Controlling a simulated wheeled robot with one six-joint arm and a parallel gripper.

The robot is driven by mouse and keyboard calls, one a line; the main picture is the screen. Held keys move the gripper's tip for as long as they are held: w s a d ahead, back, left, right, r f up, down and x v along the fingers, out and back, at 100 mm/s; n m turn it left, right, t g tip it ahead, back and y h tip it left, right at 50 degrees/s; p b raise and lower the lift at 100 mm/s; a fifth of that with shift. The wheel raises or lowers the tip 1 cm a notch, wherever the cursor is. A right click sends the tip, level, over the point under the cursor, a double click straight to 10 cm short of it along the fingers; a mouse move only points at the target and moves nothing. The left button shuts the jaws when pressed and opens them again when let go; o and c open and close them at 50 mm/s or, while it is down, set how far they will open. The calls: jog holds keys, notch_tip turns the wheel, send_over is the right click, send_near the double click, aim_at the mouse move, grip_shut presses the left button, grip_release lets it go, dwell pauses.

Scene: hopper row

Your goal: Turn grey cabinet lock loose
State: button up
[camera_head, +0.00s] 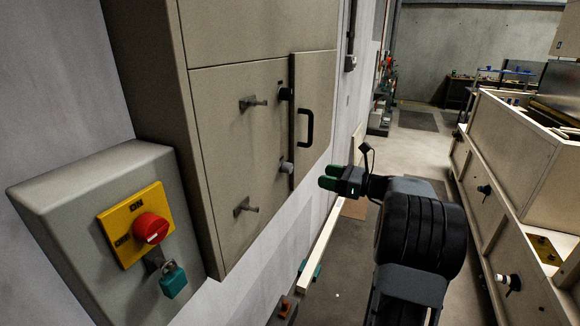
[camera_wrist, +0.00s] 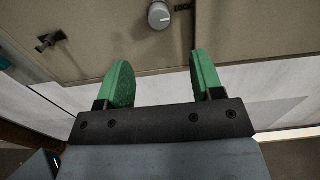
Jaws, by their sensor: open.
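The grey-beige cabinet (camera_head: 230,120) hangs on the wall at the left of the head view. It has a round grey knob (camera_head: 286,167) near the edge of a narrow door, and a small black fitting (camera_head: 285,94) above that. My gripper (camera_head: 330,177) has green fingers and is to the right of the knob, apart from the cabinet. In the wrist view its fingers (camera_wrist: 160,78) are spread with nothing between them.
Two T-shaped handles (camera_head: 252,103) (camera_head: 245,207) and a black pull handle (camera_head: 306,127) stick out from the cabinet. A grey box (camera_head: 75,185) at left carries a red rotary switch (camera_head: 151,228) and a teal padlock (camera_head: 173,281).

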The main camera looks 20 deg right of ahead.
aim_at(291, 169)
jog(key=p+x, duration=0.2)
jog(key=x, duration=1)
jog(key=shift+w+a+p, duration=0.1)
jog(key=shift+a+p, duration=0.1)
jog(key=shift+p, duration=0.15)
jog(key=c, duration=0.9)
